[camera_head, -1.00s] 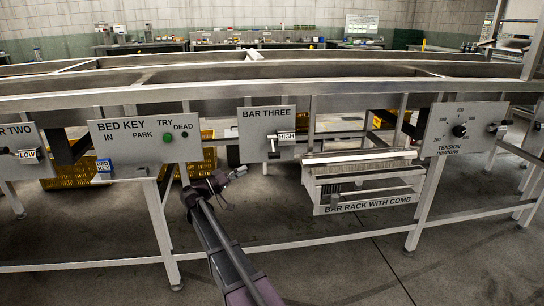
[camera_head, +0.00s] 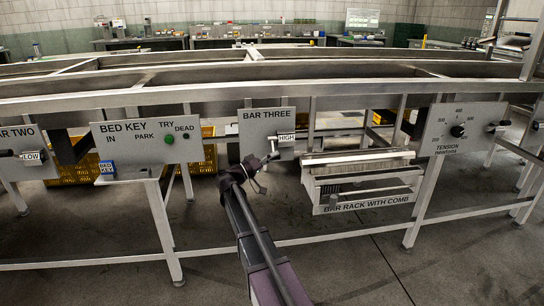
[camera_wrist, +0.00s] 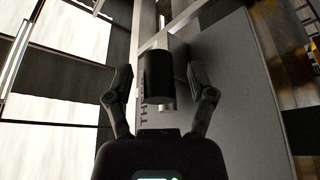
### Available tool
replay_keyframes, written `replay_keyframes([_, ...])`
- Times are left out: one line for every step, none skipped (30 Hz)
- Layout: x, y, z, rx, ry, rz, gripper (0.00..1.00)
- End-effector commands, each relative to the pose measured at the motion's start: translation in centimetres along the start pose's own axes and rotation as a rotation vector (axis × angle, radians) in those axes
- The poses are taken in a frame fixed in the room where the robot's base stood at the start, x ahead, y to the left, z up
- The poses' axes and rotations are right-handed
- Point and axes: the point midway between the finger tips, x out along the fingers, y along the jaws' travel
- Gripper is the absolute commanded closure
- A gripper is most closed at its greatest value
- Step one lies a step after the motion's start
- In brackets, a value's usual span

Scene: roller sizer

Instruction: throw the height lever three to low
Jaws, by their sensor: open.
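The height lever three is on the grey BAR THREE panel (camera_head: 258,121) in the head view. Its tag (camera_head: 287,138) reads HIGH. In the head view, my gripper (camera_head: 264,160) is just in front of the lower part of this panel and hides part of the lever. In the wrist view, the lever's dark cylindrical handle (camera_wrist: 158,76) stands between the two open fingers of my gripper (camera_wrist: 159,78). A gap shows on each side, so the fingers do not appear to press on it.
The BED KEY panel (camera_head: 146,143) is to the left and the TENSION panel (camera_head: 462,130) to the right. The bar rack with comb (camera_head: 362,204) hangs close on the right, below the frame rail. The floor in front is clear.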

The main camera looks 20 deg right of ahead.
Motion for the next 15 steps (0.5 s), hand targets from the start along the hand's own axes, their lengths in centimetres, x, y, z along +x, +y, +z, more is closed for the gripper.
replay_keyframes([0.14, 0.02, -0.02, 0.000, 0.000, 0.000, 0.29])
replay_keyframes([0.19, 0.01, -0.01, 0.000, 0.000, 0.000, 0.29])
replay_keyframes([0.22, 0.00, -0.01, 0.000, 0.000, 0.000, 0.29])
replay_keyframes([0.22, 0.00, 0.00, 0.000, 0.000, 0.000, 0.29])
replay_keyframes([0.23, -0.01, 0.00, 0.000, 0.000, 0.000, 0.29])
replay_keyframes([0.22, -0.01, 0.00, 0.000, 0.000, 0.000, 0.29])
replay_keyframes([0.22, -0.01, 0.01, 0.000, 0.000, 0.000, 0.29])
replay_keyframes([0.22, -0.01, 0.01, 0.000, 0.000, 0.000, 0.29])
replay_keyframes([0.21, -0.01, 0.01, 0.000, 0.000, 0.000, 0.29])
replay_keyframes([0.21, -0.01, 0.01, 0.000, 0.000, 0.000, 0.29])
replay_keyframes([0.21, 0.00, 0.01, 0.000, 0.000, 0.000, 0.35])
replay_keyframes([0.20, 0.00, 0.01, 0.000, 0.000, 0.000, 0.47])
replay_keyframes([0.20, 0.00, 0.01, 0.000, 0.000, 0.000, 0.56])
replay_keyframes([0.20, 0.00, 0.01, 0.000, 0.000, 0.000, 0.65])
replay_keyframes([0.20, 0.00, 0.01, 0.000, 0.000, 0.000, 0.77])
